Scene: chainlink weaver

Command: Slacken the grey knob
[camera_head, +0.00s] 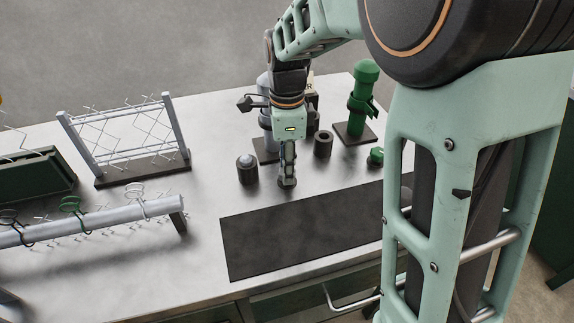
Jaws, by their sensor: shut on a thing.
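My gripper (287,182) points down at the middle of the bench, just behind the dark mat. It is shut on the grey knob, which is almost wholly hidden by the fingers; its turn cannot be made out. A grey upright cylinder (264,119) on a dark square base stands just behind and left of my gripper, partly covered by my wrist.
A black cylinder with a grey top (247,170) stands close left of my gripper; a black cup (323,144) stands right. A green post (361,95) and green knob (376,156) are farther right. A wire-mesh frame (125,138) and hook rail (105,219) stand left. The dark mat (300,229) is clear.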

